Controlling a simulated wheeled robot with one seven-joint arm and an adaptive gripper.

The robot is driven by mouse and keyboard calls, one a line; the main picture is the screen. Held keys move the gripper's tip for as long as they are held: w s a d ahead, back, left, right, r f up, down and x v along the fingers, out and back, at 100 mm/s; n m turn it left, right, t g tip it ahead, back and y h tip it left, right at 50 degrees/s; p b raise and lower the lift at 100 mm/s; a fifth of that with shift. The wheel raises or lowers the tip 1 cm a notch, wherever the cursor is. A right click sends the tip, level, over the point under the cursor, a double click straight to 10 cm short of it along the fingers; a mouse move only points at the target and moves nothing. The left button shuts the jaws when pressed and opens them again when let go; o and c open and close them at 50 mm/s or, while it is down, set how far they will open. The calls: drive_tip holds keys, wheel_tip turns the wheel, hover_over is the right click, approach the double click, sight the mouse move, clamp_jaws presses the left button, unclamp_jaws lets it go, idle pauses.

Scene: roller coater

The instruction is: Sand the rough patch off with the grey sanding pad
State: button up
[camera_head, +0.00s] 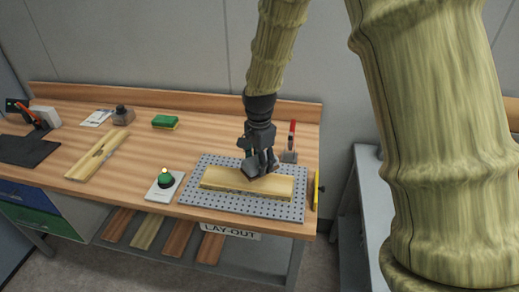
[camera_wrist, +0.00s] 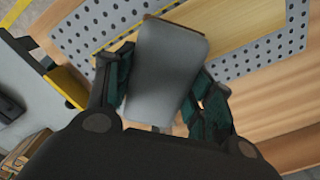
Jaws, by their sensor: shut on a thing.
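My gripper (camera_head: 256,152) is shut on the grey sanding pad (camera_head: 260,163). In the wrist view the pad (camera_wrist: 165,68) sits between the two fingers and appears as a plain grey block. The pad is over a pale yellow wooden board (camera_head: 220,179), at its upper middle in the head view; I cannot tell if it touches. The board (camera_wrist: 245,25) lies on a grey perforated plate (camera_head: 290,208). Small dark marks, possibly the rough patch (camera_head: 240,190), show on the board just below the pad. The rest of the board's middle is partly hidden by my gripper.
A red-handled tool (camera_head: 292,135) stands behind the plate. A yellow item (camera_head: 316,190) is at the right edge.

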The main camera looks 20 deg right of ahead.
drive_tip(key=shift+r+p, duration=0.85)
drive_tip(key=shift+r, duration=0.5)
